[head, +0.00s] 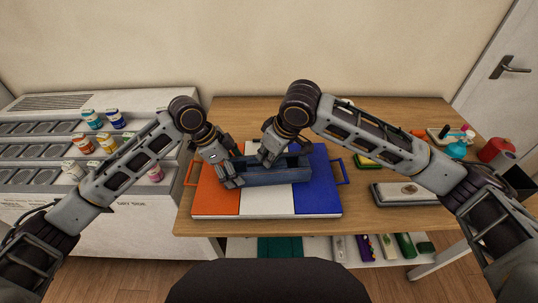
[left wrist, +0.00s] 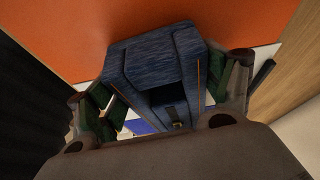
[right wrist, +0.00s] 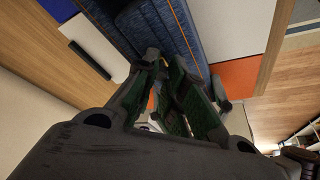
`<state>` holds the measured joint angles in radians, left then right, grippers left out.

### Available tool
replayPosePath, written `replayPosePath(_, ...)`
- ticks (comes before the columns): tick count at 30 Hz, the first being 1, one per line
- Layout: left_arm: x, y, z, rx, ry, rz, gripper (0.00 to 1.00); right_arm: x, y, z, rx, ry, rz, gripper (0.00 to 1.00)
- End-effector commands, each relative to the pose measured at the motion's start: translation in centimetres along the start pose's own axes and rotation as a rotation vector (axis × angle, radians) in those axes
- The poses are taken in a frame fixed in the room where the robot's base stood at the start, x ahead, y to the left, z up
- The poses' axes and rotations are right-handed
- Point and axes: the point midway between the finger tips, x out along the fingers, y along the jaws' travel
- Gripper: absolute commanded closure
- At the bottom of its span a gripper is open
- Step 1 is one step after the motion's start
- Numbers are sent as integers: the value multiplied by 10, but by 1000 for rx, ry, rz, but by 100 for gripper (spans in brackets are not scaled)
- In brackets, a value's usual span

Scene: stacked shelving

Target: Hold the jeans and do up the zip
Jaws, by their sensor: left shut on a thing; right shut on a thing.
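The jeans (head: 285,176) show as a dark blue denim piece on the striped board, with an open dark slot facing up. My left gripper (head: 232,178) holds their left end. In the left wrist view its green-padded fingers stand on either side of the denim (left wrist: 150,62). A small metal zip part (left wrist: 174,116) shows in the dark slot. My right gripper (head: 266,155) is at the back side of the jeans, left of their middle. In the right wrist view its fingers are nearly together beside the denim (right wrist: 150,28); the small thing between them, seemingly the zip pull, is mostly hidden.
The orange, white and blue board (head: 215,203) lies on the wooden table (head: 365,217), with handles at its sides. At right are a grey box (head: 405,194), a red container (head: 494,149) and a blue bottle (head: 457,150). A stepped rack (head: 40,150) with jars stands left.

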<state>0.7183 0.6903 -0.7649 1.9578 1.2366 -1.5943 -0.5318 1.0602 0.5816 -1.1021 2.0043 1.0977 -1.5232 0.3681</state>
Motion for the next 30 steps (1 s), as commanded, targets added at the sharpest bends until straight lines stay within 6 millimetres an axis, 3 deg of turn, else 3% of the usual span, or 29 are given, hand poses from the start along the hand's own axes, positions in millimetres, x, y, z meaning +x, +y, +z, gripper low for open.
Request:
replayPosePath(18,0,1,0,2,0,2,38,13,-35,-33,-1,2,-2,100)
replayPosePath(30,1,2,-2,3,3,3,38,14,-40,-36,-2,5,-4,100)
